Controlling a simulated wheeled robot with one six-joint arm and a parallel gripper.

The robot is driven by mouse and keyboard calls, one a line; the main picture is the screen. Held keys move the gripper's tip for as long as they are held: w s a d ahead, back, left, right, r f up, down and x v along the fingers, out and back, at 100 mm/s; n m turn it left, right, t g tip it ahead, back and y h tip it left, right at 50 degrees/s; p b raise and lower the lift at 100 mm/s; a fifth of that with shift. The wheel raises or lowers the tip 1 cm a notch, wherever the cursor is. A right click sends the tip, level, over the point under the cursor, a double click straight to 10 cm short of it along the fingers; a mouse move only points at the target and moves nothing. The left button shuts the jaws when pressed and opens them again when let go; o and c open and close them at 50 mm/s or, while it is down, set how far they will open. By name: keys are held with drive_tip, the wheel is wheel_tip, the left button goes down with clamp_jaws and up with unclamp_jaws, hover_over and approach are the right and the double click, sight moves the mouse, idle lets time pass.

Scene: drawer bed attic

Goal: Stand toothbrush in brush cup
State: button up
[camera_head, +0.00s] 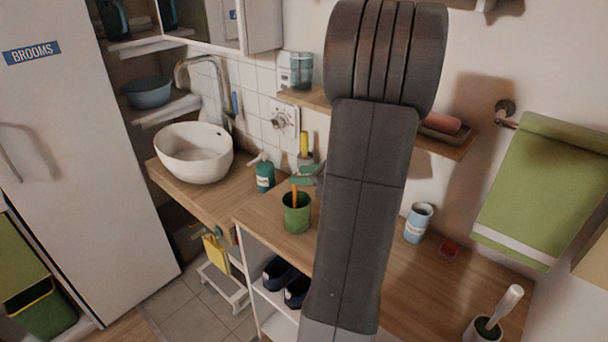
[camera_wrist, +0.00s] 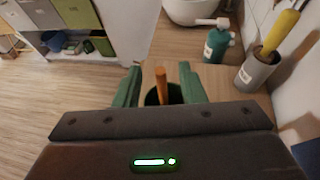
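An orange stick-like handle, likely the toothbrush (camera_head: 294,193), stands upright in a green cup (camera_head: 297,217) on the wooden counter. In the wrist view the orange handle (camera_wrist: 161,84) rises from the dark mouth of the green cup (camera_wrist: 174,91). My gripper (camera_head: 305,175) is just above the cup, partly hidden behind my arm. Its green fingers (camera_wrist: 160,86) are spread apart, one on each side of the handle, with gaps visible. The handle's lower end is hidden inside the cup. Which cup is the brush cup I cannot tell.
A teal pump bottle (camera_head: 265,177) and a grey holder with a yellow item (camera_wrist: 259,72) stand close by. A blue-white cup (camera_head: 418,223), a small red item (camera_head: 449,251) and a white-handled brush in a pot (camera_head: 484,329) are to the right. The washbasin (camera_head: 193,153) is left.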

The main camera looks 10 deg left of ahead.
drive_tip(key=v, duration=1.3)
drive_tip(key=shift+s+d, duration=0.2)
drive_tip(key=shift+d, duration=0.1)
drive_tip(key=shift+r, duration=0.15)
drive_tip(key=r+p+x, duration=0.1)
drive_tip(key=x, duration=1.2)
drive_tip(key=shift+w+a, duration=0.25)
drive_tip(key=shift+a, duration=0.1)
drive_tip(key=shift+r, duration=0.1)
